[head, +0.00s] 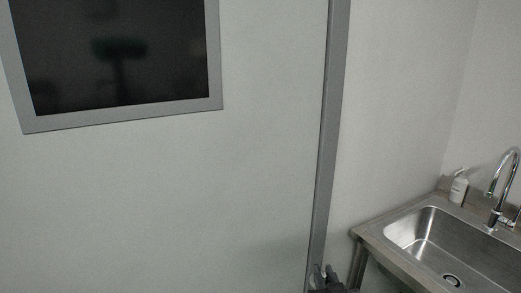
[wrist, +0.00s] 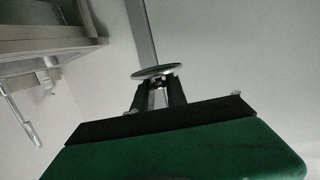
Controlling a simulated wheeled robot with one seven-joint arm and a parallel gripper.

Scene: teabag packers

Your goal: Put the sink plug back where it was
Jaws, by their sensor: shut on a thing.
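My gripper (wrist: 162,85) is shut on the sink plug (wrist: 152,72), a round, thin, pale disc seen nearly edge-on at the fingertips in the wrist view. In the head view only the dark top of my gripper (head: 325,277) shows at the bottom edge, left of the sink. The plug is hard to make out there. The steel sink (head: 435,232) is at the lower right, with a dark round drain (head: 452,279) in its basin floor. My gripper is outside the basin, beyond its left edge.
A chrome tap (head: 498,185) and a white pump bottle (head: 459,187) stand at the sink's back edge. A grey vertical post (head: 328,130) runs up the pale wall behind my gripper. A dark framed window (head: 120,55) is at upper left.

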